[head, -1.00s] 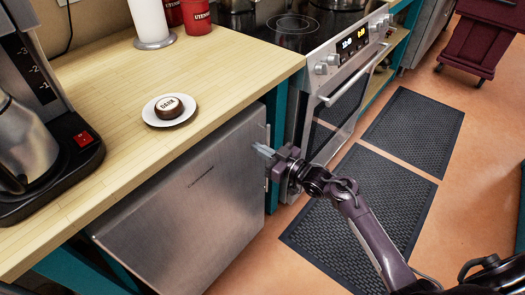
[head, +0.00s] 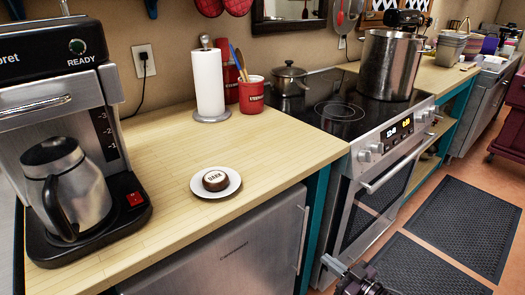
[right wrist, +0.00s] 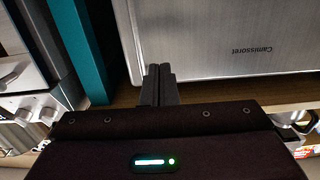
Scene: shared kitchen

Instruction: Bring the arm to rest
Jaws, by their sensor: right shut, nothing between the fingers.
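My right gripper (head: 342,272) shows at the bottom edge of the head view, in front of the oven and just right of the steel dishwasher-like appliance (head: 235,255). In the right wrist view its two fingers (right wrist: 158,84) are together with nothing between them. The steel front also shows in that view (right wrist: 220,40). Whether the fingertips touch it, I cannot tell. Most of my right arm is out of the head view. My left gripper is not in view.
The wooden counter (head: 150,175) holds a coffee maker (head: 75,150), a plate (head: 232,188) with a dark round item (head: 215,180), a paper towel roll (head: 209,85) and a red utensil crock (head: 251,95). The oven (head: 375,195) stands to the right. Floor mats (head: 430,270) lie before it.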

